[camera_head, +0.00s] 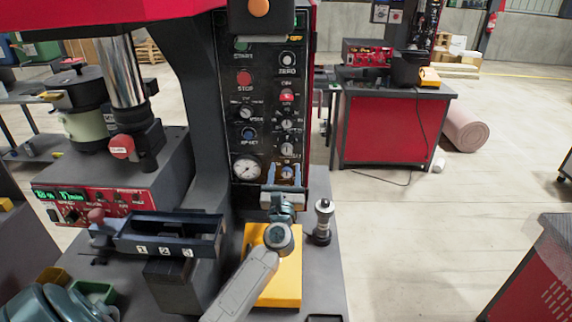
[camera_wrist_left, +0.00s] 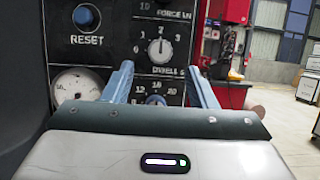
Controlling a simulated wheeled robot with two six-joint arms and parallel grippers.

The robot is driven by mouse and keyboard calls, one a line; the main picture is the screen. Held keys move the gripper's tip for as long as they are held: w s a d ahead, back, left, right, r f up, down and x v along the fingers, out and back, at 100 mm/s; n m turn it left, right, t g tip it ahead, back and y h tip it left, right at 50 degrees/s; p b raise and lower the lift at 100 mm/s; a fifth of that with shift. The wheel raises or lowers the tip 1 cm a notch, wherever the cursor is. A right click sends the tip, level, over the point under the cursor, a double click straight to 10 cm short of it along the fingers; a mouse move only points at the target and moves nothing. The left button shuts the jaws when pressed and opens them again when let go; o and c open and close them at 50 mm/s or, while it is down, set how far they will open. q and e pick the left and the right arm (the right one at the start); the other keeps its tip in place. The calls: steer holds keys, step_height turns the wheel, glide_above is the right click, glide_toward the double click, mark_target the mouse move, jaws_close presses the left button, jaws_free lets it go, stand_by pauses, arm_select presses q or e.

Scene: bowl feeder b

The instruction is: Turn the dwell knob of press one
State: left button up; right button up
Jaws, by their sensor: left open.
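The dwell knob (camera_wrist_left: 160,49) of press one is a pale round knob with a dark scale around it and DWELL S printed below. Its pointer looks roughly upright in the left wrist view. In the head view the knob (camera_head: 287,149) sits low in the right column of the black control panel (camera_head: 265,110). My left gripper (camera_wrist_left: 158,68) is open, with one finger to each side of and below the knob in the picture. The head view shows this gripper (camera_head: 284,181) in front of the panel's lower end. I see nothing between the fingers touching the knob. My right gripper is not in view.
A pressure gauge (camera_wrist_left: 75,86) is left of the fingers, and a blue RESET button (camera_wrist_left: 86,17) is above it. Another knob (camera_wrist_left: 155,100) is partly hidden low between the fingers. A yellow block (camera_head: 285,275) and a small dark upright post (camera_head: 322,222) stand near my arm.

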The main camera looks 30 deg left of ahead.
arm_select(q)
steer(key=b+v, duration=0.1)
steer(key=v, duration=0.4)
steer(key=shift+s+d, duration=0.1)
stand_by(0.3)
